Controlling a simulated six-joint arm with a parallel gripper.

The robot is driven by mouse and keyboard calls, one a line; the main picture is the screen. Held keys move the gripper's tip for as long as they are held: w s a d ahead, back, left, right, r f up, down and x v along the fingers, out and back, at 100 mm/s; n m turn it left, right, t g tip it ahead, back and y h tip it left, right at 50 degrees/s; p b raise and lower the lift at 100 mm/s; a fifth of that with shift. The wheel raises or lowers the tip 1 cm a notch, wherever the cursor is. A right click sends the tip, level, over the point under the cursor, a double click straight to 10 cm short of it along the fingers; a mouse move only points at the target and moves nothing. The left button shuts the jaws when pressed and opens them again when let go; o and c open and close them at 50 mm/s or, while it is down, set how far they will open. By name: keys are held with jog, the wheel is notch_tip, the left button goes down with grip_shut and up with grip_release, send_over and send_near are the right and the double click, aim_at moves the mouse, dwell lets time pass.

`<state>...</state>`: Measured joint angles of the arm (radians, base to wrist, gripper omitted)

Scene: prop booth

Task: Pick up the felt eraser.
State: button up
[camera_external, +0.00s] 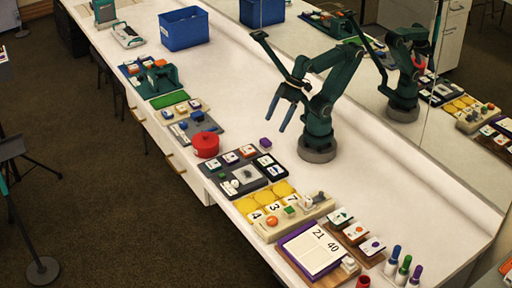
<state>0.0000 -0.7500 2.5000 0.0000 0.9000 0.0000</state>
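I cannot tell for certain which thing is the felt eraser; the items are small in this view. A small pale block (348,265) sits at the right edge of the purple-bordered number board (312,250), near the front of the counter. A small purple block (265,143) stands alone on the counter left of my arm's base. My gripper (276,124) has two blue fingers spread apart and pointing down. It is open and empty, above the counter, up and to the right of the purple block.
A red lidded pot (206,145), card trays (243,172) and a yellow number board (268,203) line the front edge. Upright markers (403,270) stand at the lower right. A blue bin (184,28) is at the back. A mirror (450,120) runs behind my arm.

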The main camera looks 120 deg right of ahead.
jog(key=g, duration=0.5)
send_over(266, 140)
jog(key=f, duration=0.5)
jog(key=w+f, duration=0.1)
jog(key=f, duration=0.2)
jog(key=shift+a+f, duration=0.2)
jog(key=shift+s+d+f+g, duration=0.15)
jog(key=shift+s+f+g, duration=0.15)
jog(key=shift+s+f, duration=0.2)
jog(key=shift+w+f, duration=0.1)
jog(key=shift+f, duration=2.25)
jog(key=c, duration=1.4)
